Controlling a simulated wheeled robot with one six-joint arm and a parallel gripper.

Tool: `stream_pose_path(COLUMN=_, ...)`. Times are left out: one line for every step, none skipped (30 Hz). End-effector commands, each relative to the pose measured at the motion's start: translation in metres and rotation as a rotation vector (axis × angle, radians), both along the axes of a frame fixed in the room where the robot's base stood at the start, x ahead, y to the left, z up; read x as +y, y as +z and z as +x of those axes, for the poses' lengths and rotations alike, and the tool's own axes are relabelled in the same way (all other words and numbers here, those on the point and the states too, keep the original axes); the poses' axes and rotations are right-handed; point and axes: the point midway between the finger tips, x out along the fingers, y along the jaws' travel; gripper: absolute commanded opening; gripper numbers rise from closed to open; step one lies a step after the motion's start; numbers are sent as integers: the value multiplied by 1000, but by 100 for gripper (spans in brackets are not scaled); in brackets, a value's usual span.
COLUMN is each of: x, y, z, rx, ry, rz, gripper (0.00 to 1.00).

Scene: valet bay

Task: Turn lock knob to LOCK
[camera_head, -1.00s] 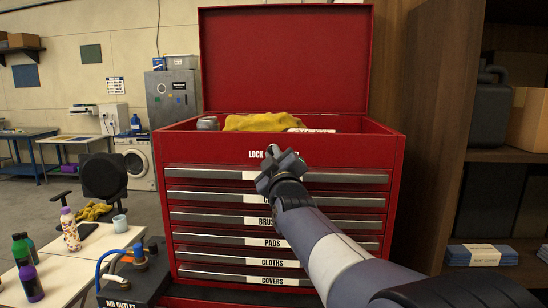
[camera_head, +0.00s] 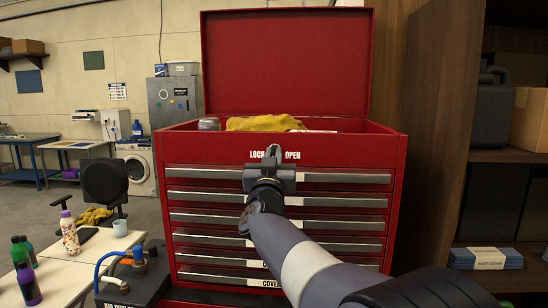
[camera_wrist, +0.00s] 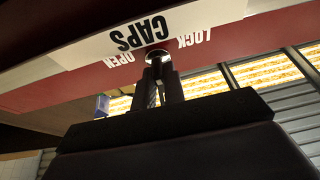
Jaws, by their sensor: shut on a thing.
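The red tool chest (camera_head: 225,147) faces me with its lid up. Its upper front panel carries the white words LOCK and OPEN, with the gripper between them in the head view. My gripper (camera_head: 272,157) points at the panel there, its fingertips touching or very near it. In the wrist view the panel appears upside down, and the round silver lock knob (camera_wrist: 157,56) sits between the words, at the tips of my gripper (camera_wrist: 158,82), which is shut on it. In the head view the fingers mostly hide the knob, and its pointing direction cannot be told.
Silver-handled drawers (camera_head: 215,198) lie below the panel, and a yellow cloth (camera_head: 250,124) lies in the open top. A wooden shelf unit (camera_head: 435,110) stands close on the right. A table with bottles (camera_head: 70,232) and the black air outlet box (camera_head: 140,285) stand on the left.

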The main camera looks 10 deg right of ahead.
Motion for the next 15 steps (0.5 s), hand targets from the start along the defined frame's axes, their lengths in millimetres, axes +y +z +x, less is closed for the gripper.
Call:
stream_pose_path(x=1, y=0, z=1, rx=-13, ry=3, rz=44, gripper=0)
stream_pose_path(x=1, y=1, z=1, rx=-22, ry=1, rz=71, gripper=0)
stream_pose_path(x=2, y=0, z=1, rx=-33, ry=2, rz=108, gripper=0)
stream_pose_path(x=2, y=0, z=1, rx=-42, ry=2, rz=133, gripper=0)
stream_pose_path(x=2, y=0, z=1, rx=-50, ry=2, rz=161, gripper=0)
stream_pose_path(x=3, y=0, z=1, rx=-62, ry=2, rz=197, gripper=0)
stream_pose_path(x=3, y=1, z=1, rx=-71, ry=1, rz=224, gripper=0)
stream_pose_path(x=3, y=1, z=1, rx=-80, ry=1, rz=252, gripper=0)
stream_pose_path(x=3, y=1, z=1, rx=-92, ry=1, rz=287, gripper=0)
stream_pose_path(x=3, y=1, z=1, rx=-102, ry=2, rz=316, gripper=0)
stream_pose_path(x=4, y=2, z=1, rx=-110, ry=2, rz=340, gripper=0)
stream_pose_path(x=4, y=2, z=1, rx=-121, ry=1, rz=376, gripper=0)
stream_pose_path(x=4, y=2, z=1, rx=-129, ry=0, rz=401, gripper=0)
stream_pose_path(x=4, y=2, z=1, rx=-137, ry=0, rz=427, gripper=0)
stream_pose_path(x=4, y=2, z=2, rx=-147, ry=2, rz=459, gripper=0)
